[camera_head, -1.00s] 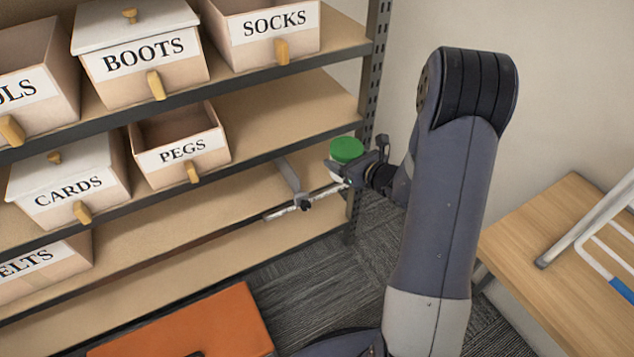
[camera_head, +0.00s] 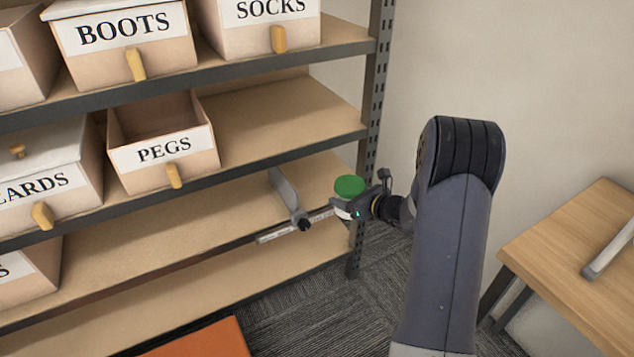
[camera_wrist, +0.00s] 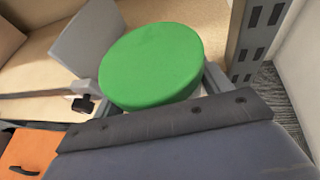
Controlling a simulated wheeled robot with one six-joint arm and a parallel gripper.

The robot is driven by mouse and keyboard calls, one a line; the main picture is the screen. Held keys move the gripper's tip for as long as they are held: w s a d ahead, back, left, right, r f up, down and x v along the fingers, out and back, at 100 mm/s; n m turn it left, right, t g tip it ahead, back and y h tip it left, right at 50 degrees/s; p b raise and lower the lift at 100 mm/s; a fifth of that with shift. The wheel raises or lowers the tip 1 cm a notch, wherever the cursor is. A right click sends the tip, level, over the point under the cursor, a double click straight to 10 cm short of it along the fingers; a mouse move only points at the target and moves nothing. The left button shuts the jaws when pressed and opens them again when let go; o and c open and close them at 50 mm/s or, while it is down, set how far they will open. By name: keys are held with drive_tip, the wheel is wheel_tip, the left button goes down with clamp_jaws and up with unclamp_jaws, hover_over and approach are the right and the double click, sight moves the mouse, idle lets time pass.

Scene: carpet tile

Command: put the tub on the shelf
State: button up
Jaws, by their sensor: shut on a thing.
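The tub, with a green lid (camera_head: 350,186) and a pale body, is held in my gripper (camera_head: 346,207). The green lid fills the middle of the wrist view (camera_wrist: 152,66), and the fingers mostly hide the body below it. My gripper is shut on the tub, which looks roughly upright. It is near the right end of the shelf unit (camera_head: 376,120), in front of the lower shelf boards. I cannot tell whether the tub touches a board. The shelf (camera_head: 285,114) to the right of the PEGS bin is bare.
A PEGS bin (camera_head: 165,150) stands on the middle shelf; BOOTS (camera_head: 120,30) and SOCKS (camera_head: 268,12) bins stand above. A grey upright plate on a metal bar (camera_head: 283,190) is just left of the tub. A slotted post (camera_head: 378,60) rises close by. A wooden table (camera_head: 590,260) stands at right.

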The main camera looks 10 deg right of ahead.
drive_tip(key=w+a, duration=0.2)
drive_tip(key=w, duration=0.2)
drive_tip(key=w+a+b, duration=0.1)
drive_tip(key=w+a, duration=0.1)
drive_tip(key=w, duration=0.2)
drive_tip(key=w+a+b, duration=0.1)
drive_tip(key=w+a, duration=0.2)
drive_tip(key=w, duration=0.1)
drive_tip(key=shift+w, duration=0.15)
drive_tip(key=shift+f+b, duration=0.25)
drive_tip(key=shift+b, duration=0.2)
drive_tip(key=shift+d, duration=0.1)
drive_tip(key=shift+f, duration=0.1)
drive_tip(key=o, duration=1.5)
drive_tip(key=shift+f, duration=0.1)
drive_tip(key=shift+c, duration=0.2)
